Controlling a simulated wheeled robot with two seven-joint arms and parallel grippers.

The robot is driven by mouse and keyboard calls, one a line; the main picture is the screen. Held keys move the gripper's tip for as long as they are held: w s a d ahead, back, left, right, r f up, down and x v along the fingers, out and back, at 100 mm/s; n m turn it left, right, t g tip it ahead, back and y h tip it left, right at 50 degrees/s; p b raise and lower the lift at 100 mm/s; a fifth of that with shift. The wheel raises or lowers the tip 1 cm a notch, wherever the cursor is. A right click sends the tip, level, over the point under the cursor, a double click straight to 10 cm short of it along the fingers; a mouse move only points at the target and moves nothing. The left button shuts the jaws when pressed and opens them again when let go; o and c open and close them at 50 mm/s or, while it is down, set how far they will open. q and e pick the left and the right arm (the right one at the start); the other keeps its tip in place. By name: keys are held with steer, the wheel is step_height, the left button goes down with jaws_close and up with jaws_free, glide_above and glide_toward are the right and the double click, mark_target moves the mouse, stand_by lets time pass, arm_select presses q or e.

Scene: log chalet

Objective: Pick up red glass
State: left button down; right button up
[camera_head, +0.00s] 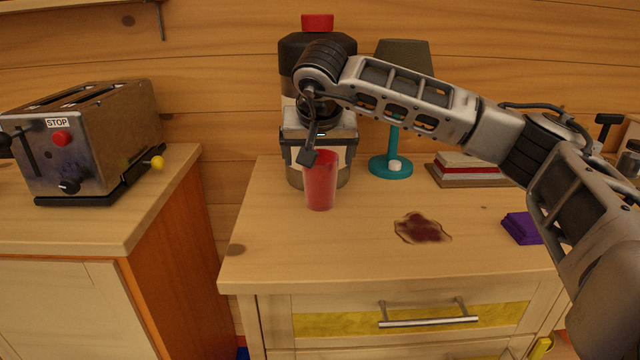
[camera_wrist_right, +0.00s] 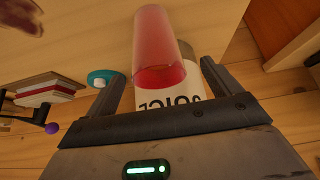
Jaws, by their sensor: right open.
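The red glass (camera_head: 320,185) stands upright on the wooden cabinet top, near its left side and just in front of a dark-topped machine. My right gripper (camera_head: 322,157) is at the glass's upper part, with one dark finger showing at the glass's left. In the right wrist view the red glass (camera_wrist_right: 160,45) appears between the two spread fingers of my right gripper (camera_wrist_right: 161,72). The fingers look apart from the glass, with a gap on each side. My right gripper is open and empty. My left gripper does not show.
The machine (camera_head: 318,55) stands close behind the glass; a label reading "JUICE" (camera_wrist_right: 170,103) shows in the wrist view. A teal lamp (camera_head: 390,166), books (camera_head: 470,165), a dark red spill (camera_head: 422,229) and a purple object (camera_head: 522,228) lie to the right. A toaster (camera_head: 85,140) stands left.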

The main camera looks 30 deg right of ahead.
steer(key=x, duration=0.5)
steer(key=shift+s, duration=0.25)
steer(key=shift+r, duration=0.1)
steer(key=c, duration=1.4)
